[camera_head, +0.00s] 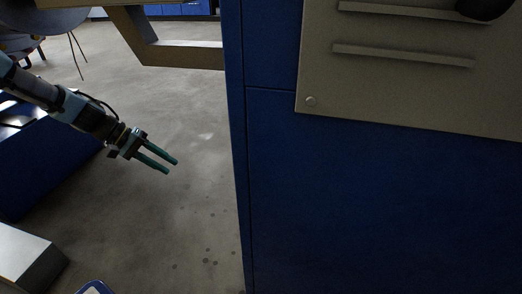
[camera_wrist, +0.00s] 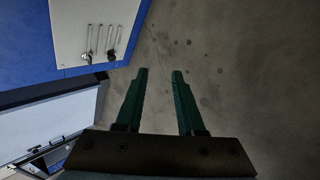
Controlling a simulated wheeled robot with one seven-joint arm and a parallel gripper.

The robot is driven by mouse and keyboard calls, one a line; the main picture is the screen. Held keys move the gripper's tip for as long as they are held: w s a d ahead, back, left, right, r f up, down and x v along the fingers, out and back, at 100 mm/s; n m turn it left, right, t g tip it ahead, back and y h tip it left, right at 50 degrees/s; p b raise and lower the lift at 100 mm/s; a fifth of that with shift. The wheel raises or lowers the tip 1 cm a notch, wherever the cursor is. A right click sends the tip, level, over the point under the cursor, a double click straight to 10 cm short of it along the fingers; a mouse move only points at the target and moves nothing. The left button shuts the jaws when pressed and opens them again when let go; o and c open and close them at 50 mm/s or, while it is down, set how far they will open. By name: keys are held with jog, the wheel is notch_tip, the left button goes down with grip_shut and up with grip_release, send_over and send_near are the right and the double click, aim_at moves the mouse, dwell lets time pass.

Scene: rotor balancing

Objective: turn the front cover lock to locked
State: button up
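The front cover seems to be the pale panel (camera_head: 400,95) with raised bars on a blue cabinet, at upper right in the head view. A dark rounded part (camera_head: 485,8) is cut off by the top edge there; I cannot tell whether it is the lock or how it is turned. In the wrist view a pale panel (camera_wrist: 72,25) shows slim bars and a dark knob (camera_wrist: 86,58). My gripper (camera_head: 172,167) is left of the cabinet, well apart from the panel, over bare floor. Its two green fingers (camera_wrist: 160,72) are spread with nothing between them.
The blue cabinet (camera_head: 380,200) fills the right side of the head view. A pale beam frame (camera_head: 185,55) juts from its left side. Another blue unit (camera_head: 45,165) stands at the left. Open grey floor (camera_head: 200,220) lies between them.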

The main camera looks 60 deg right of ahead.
jog(key=s+d+f+g+h+b, duration=0.1)
jog(key=s+d+g+h, duration=0.1)
jog(key=s+d, duration=0.4)
jog(key=s+d+f+g+h+b, duration=0.2)
jog(key=s+d, duration=0.4)
jog(key=d, duration=0.5)
jog(key=s+d+f+g+h+b, duration=0.1)
jog(key=s+d+g+h+b, duration=0.1)
jog(key=s+d, duration=0.4)
jog(key=shift+d+f+m+g+h, duration=0.2)
jog(key=shift+d+m+g+h, duration=0.15)
jog(key=shift+d, duration=1.45)
grip_shut()
